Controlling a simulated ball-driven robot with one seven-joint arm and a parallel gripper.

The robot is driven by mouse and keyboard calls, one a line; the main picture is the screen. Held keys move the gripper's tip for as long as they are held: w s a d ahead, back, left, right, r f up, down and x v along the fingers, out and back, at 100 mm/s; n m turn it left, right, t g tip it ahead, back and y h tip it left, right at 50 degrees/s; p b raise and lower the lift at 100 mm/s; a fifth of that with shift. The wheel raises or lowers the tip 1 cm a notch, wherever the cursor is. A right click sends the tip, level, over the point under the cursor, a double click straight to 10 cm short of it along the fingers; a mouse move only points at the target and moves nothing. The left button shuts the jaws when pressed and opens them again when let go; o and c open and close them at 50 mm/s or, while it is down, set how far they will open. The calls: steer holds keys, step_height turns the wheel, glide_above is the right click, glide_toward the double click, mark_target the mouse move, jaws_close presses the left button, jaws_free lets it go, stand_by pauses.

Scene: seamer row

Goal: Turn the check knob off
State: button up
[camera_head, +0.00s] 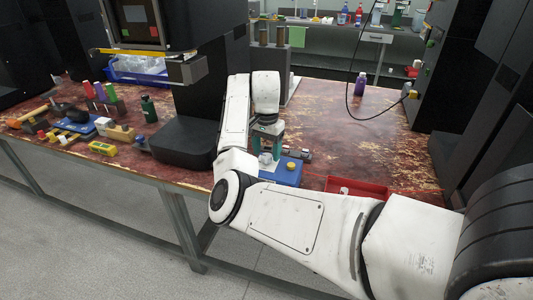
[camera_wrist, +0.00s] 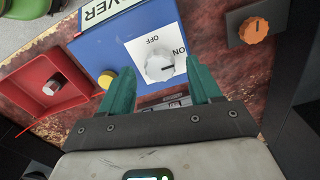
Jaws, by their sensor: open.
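The knob (camera_wrist: 160,68) is pale grey and round, on a white plate (camera_wrist: 138,48) lettered OFF and ON. Its dark pointer line seems to lie toward the right, on the ON side. It sits on a blue box (camera_wrist: 97,52) with a yellow button (camera_wrist: 106,79). In the head view the blue box (camera_head: 288,172) is on the table, partly hidden by my arm. My gripper (camera_wrist: 161,84) is open, its teal fingers on either side of the knob's near edge; I cannot tell whether they touch it. In the head view my gripper (camera_head: 267,140) points down over the box.
An orange knob (camera_wrist: 254,30) on a dark panel is to the right in the wrist view. A black machine (camera_head: 188,140) stands left of my arm. The table's right back part is clear around a purple bottle (camera_head: 360,84).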

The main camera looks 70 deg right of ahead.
steer(key=shift+f, duration=0.55)
steer(key=c, duration=1)
